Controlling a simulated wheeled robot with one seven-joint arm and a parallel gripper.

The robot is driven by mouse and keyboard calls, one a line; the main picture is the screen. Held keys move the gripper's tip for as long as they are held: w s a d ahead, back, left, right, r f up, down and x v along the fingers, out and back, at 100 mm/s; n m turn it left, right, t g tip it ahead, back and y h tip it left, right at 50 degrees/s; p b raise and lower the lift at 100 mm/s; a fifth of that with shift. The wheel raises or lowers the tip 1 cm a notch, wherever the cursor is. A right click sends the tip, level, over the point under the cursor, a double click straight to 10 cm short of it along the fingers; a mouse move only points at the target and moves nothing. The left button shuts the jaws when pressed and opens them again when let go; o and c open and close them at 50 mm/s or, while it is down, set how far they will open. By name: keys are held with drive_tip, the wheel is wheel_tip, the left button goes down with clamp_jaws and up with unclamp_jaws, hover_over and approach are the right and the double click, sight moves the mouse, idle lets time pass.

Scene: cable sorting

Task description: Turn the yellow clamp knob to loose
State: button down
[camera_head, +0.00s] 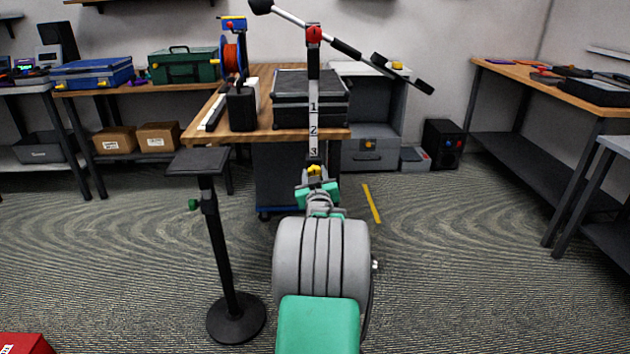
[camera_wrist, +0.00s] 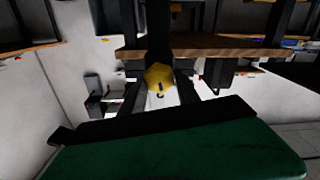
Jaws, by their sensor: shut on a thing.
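The yellow clamp knob (camera_head: 315,170) is low on an upright post (camera_head: 314,110) marked 1, 2 and 3, just below the 3. The post stands at the front edge of the wooden table (camera_head: 212,110). My gripper (camera_head: 316,184) is at the knob, shut on it, with its green and grey parts just below and in front. In the wrist view the yellow knob (camera_wrist: 158,78) shows between my two dark fingers. The knob's turned position cannot be told. Part of it is hidden by my gripper in the head view.
A black case (camera_head: 310,98) and a black box (camera_head: 241,108) sit on the table. A black stand (camera_head: 220,250) is left of my arm. A white boom (camera_head: 320,36) crosses the post's top near a red knob (camera_head: 313,35). Open floor (camera_head: 450,250) lies to the right.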

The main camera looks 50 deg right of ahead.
drive_tip(key=shift+w+a+f+n+b, duration=0.1)
drive_tip(key=shift+f+n+b, duration=0.05)
drive_tip(key=shift+n+b, duration=3.85)
drive_tip(key=shift+f+n+b, duration=0.15)
drive_tip(key=shift+n+b, duration=2.95)
drive_tip(key=shift+n, duration=1.7)
drive_tip(key=c, duration=0.9)
unclamp_jaws()
drive_tip(key=shift+r, duration=0.1)
